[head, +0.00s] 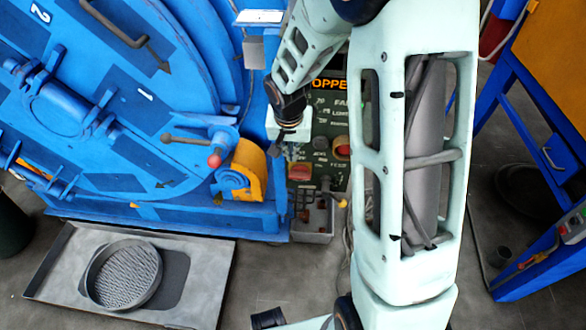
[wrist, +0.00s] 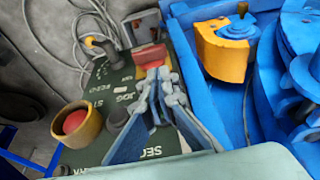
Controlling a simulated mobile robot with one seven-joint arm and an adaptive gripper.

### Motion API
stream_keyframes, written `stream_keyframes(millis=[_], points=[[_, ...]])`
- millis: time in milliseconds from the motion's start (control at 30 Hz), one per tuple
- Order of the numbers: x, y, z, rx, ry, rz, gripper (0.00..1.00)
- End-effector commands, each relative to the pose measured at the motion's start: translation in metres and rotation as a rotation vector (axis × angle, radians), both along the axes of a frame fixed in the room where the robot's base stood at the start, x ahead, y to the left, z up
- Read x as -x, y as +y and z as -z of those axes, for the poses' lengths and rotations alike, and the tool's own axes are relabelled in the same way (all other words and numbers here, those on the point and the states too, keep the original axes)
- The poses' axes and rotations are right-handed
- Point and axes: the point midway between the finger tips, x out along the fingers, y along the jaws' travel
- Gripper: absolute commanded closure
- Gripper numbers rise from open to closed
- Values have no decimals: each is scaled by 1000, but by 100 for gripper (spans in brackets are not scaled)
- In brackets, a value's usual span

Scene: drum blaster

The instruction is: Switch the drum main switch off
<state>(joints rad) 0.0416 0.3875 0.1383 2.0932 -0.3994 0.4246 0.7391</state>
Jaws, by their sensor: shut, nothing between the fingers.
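The dark green control panel (head: 325,115) stands right of the blue drum machine, with white lettering. It also shows in the wrist view (wrist: 100,88). A red block-shaped switch (head: 300,172) sits near its lower edge; in the wrist view the red switch (wrist: 151,55) is just beyond my fingertips. A round red button in a yellow ring (wrist: 75,122) is further left, beside a black knob (wrist: 117,117). I cannot tell for certain which is the main switch. My gripper (wrist: 160,78) is shut and empty over the panel, close to the red switch; contact cannot be told.
The blue drum (head: 100,100) fills the left, with a yellow part (head: 248,168) beside the panel. A small lever with a yellow tip (head: 340,202) sticks out below the panel. A grey tray (head: 205,270) with a round sieve lies on the floor. A blue frame (head: 515,110) stands right.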

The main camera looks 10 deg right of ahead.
Motion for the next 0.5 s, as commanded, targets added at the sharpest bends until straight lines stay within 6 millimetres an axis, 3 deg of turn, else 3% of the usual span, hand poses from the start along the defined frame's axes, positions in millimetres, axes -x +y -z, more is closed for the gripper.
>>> stream_keyframes(millis=[167,500], points=[[-3,-1,15,0,3,0,100],[-19,-7,74,1,3,1,100]])
